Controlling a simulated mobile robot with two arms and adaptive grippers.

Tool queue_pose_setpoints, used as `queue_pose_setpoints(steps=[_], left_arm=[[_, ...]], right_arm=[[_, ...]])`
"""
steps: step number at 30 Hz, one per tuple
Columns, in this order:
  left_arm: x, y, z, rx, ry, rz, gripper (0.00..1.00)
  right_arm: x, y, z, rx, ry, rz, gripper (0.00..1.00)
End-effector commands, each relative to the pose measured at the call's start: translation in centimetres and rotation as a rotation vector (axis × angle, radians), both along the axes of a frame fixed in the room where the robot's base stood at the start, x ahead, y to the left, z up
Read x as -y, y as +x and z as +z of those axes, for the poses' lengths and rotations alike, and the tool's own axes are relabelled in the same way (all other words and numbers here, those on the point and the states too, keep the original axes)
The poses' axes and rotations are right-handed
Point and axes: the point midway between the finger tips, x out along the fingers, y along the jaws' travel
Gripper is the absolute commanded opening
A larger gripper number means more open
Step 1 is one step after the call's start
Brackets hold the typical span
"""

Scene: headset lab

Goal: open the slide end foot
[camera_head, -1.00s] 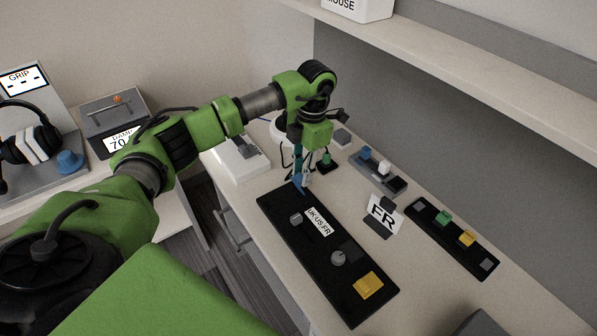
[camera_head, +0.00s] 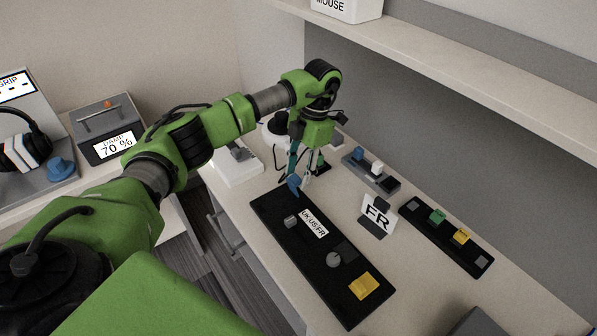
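A long black board (camera_head: 274,227) labelled UK/US/FR lies on the bench. It carries two grey knobs (camera_head: 291,221) and (camera_head: 333,259) and a yellow block (camera_head: 363,285) at its near end. My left gripper (camera_head: 300,182) points down at the board's far end. A small blue piece (camera_head: 293,186) shows at its fingertips. I cannot tell whether the fingers grip it or are only beside it. No part in view is clearly marked as the slide end foot. My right gripper is not in view.
An FR sign (camera_head: 377,214) stands right of the board. A white device (camera_head: 235,168) stands to the left. A shelf (camera_head: 470,70) overhangs the back.

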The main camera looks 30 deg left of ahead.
Motion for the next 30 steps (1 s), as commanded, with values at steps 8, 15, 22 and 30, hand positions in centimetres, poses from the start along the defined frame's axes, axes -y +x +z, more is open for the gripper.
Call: queue_pose_setpoints(steps=[8,15,22,30], left_arm=[[0.0,-0.1,0.0,-0.002,0.001,0.000,0.39],[0.2,0.5,2.3,0.003,0.001,0.001,0.39],[0.7,1.7,7.2,0.003,0.001,0.000,0.39],[1.1,2.5,11.0,0.001,0.002,0.000,0.39]], right_arm=[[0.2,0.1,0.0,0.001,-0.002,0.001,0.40],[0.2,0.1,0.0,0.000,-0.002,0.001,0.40],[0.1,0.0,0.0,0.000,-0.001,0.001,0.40],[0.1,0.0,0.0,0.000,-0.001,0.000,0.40]])
